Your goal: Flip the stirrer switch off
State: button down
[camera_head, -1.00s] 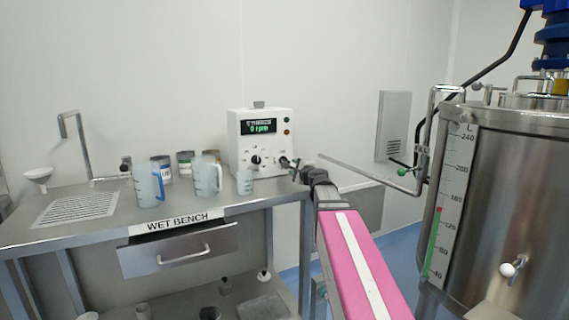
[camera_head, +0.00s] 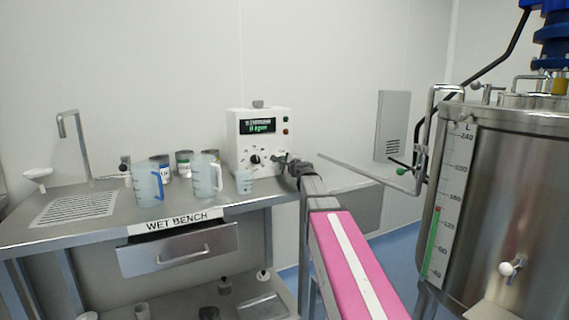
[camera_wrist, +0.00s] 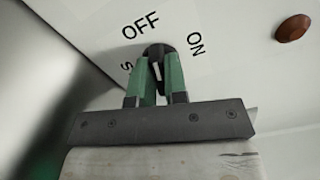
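The stirrer switch (camera_wrist: 154,50) is a dark round knob with a white mark, on the white front panel of the control box (camera_head: 283,122). In the wrist view, "OFF" is printed above it and "ON" to its right; a partly hidden label stands at its left. My gripper (camera_wrist: 158,65) has green fingers on either side of the knob, with a narrow gap between them. I cannot tell whether they press on it. In the head view my gripper (camera_head: 281,159) is at the box's lower right, hiding the switch. The green display (camera_head: 258,126) seems to read 0 rpm.
The box stands on the steel wet bench (camera_head: 120,222). A small beaker (camera_head: 244,181) and a larger jug (camera_head: 206,176) stand left of my gripper. A brown-red button (camera_wrist: 292,28) is right of the switch. A steel tank (camera_head: 510,200) stands at the right.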

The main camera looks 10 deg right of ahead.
jog(key=shift+n, duration=1.7)
jog(key=shift+f, duration=0.1)
jog(key=c, duration=1.1)
grip_release()
jog(key=shift+c, duration=0.2)
jog(key=shift+s, duration=0.1)
jog(key=v, duration=1)
jog(key=shift+s+d, duration=0.1)
jog(key=shift+s, duration=0.25)
